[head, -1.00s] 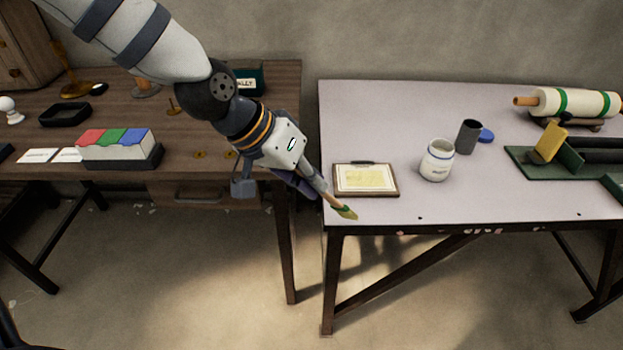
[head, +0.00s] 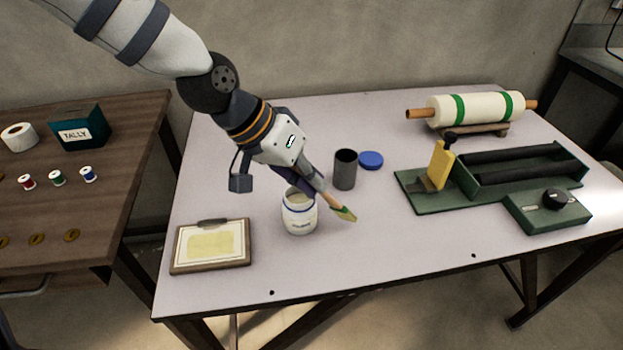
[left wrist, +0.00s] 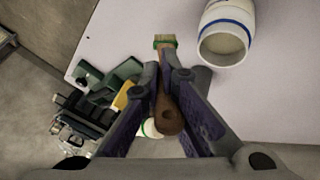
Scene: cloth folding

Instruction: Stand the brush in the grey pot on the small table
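The brush (head: 337,206) has a wooden handle, a green band and a pale yellowish tip. My left gripper (head: 315,182) is shut on its handle and holds it tilted, tip down and to the right, above the small table (head: 400,265). The brush also shows in the left wrist view (left wrist: 166,60), between the two fingers (left wrist: 168,85). The grey pot (head: 345,172) stands upright just behind and right of the gripper, with a dark open mouth. The brush is outside it. My right gripper is not in view.
A white jar with blue bands (head: 299,215) stands close beside the gripper. A blue lid (head: 370,160) lies by the pot. A clipboard (head: 185,264) is at left, a green tray device (head: 410,190) and roller (head: 475,107) at right. The front middle is clear.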

